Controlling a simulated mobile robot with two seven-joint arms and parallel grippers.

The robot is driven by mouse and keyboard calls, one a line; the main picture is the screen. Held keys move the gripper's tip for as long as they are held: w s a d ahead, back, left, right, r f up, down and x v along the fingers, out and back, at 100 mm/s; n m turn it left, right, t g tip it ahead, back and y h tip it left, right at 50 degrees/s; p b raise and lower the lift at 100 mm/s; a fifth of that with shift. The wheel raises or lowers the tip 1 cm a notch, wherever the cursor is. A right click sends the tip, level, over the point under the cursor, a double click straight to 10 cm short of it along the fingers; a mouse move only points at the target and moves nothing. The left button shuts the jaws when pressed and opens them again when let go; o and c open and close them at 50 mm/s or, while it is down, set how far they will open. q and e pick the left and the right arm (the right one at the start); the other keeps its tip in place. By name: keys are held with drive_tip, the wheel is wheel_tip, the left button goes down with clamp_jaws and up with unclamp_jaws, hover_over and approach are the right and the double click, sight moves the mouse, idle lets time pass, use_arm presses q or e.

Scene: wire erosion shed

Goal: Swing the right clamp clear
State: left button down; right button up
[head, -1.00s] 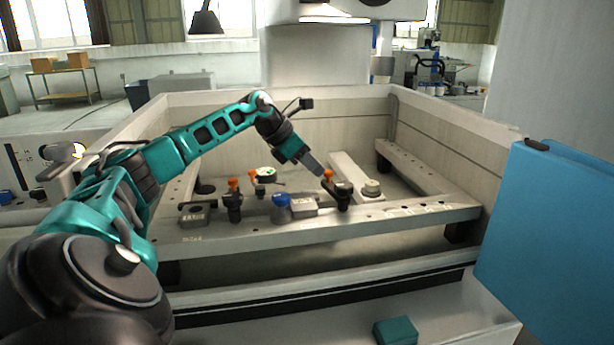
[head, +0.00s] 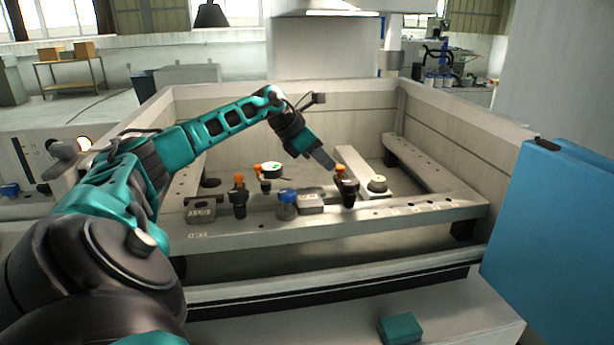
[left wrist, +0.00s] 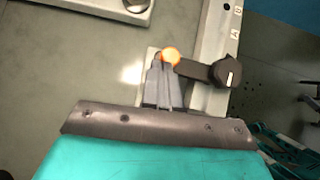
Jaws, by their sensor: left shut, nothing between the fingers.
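The right clamp (head: 348,193) is black with an orange knob (head: 340,171) and stands at the front rail (head: 400,214) of the machine tank. In the left wrist view, its black arm (left wrist: 198,70) runs from the orange knob (left wrist: 170,56) to a round black end over the rail. My left gripper (head: 327,162) is shut and empty, its fingertips right beside the orange knob. In the left wrist view the fingertips (left wrist: 162,62) overlap the knob's edge; whether they touch cannot be told. My right gripper is not in view.
A second clamp with an orange knob (head: 238,180) stands further left on the rail. Between them are a blue-capped piece (head: 287,199) and a grey block (head: 311,201). A round gauge (head: 268,170) lies behind. A blue panel (head: 555,230) stands at right; a green block (head: 400,329) lies in front.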

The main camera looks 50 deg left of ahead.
use_arm(q)
drive_tip(key=b+v, duration=0.2)
drive_tip(key=v, duration=1.1)
drive_tip(key=shift+b, duration=0.35)
drive_tip(key=shift+f, duration=0.1)
